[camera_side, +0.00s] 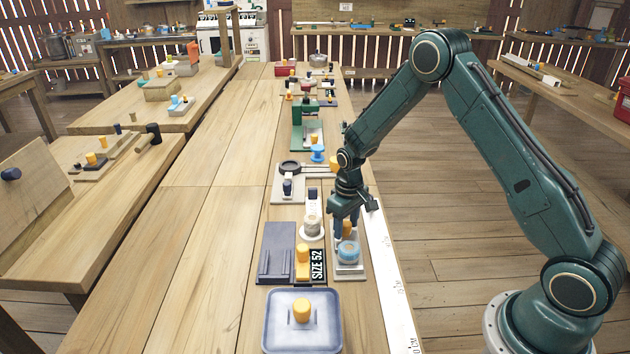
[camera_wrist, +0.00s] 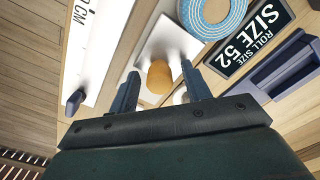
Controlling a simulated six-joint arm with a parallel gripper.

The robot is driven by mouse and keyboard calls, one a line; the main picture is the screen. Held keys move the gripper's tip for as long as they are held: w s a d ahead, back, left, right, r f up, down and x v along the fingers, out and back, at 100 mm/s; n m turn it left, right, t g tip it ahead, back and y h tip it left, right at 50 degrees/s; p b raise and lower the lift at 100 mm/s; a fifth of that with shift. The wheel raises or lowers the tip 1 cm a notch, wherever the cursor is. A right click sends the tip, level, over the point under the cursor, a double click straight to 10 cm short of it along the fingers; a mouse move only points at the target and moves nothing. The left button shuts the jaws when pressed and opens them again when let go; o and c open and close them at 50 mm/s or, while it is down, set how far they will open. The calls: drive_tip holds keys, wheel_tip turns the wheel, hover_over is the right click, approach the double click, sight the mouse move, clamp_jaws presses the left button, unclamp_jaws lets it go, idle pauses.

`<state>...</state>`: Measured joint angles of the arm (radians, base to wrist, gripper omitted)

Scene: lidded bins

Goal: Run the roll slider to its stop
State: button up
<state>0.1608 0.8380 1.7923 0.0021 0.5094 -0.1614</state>
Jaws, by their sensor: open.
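An orange-yellow knob (camera_side: 347,228) stands on a pale base plate (camera_side: 350,271), which also carries a blue-rimmed roll (camera_side: 348,251). I take this to be the roll slider. My gripper (camera_side: 346,233) points down over the knob, with its jaws open. In the wrist view my gripper (camera_wrist: 160,70) has one finger on each side of the knob (camera_wrist: 160,78). Gaps show between knob and fingers. The roll (camera_wrist: 212,14) lies beyond the fingertips at the top. The slider's track and stop cannot be made out.
A black "ROLL SIZE 52" sign (camera_side: 318,264) stands left of the base. Beside it are a grey-blue tray (camera_side: 276,262) and another yellow knob (camera_side: 303,254). A lidded bin (camera_side: 302,332) sits in front. A white ruler strip (camera_side: 391,275) runs along the right. The bench's left is clear.

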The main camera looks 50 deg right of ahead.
drive_tip(key=c, duration=1)
drive_tip(key=shift+w+d, duration=1)
drive_tip(key=o, duration=1)
drive_tip(key=shift+r, duration=0.2)
wheel_tip(320, 180, up, 14)
drive_tip(key=shift+f, duration=0.25)
drive_tip(key=shift+r, duration=0.1)
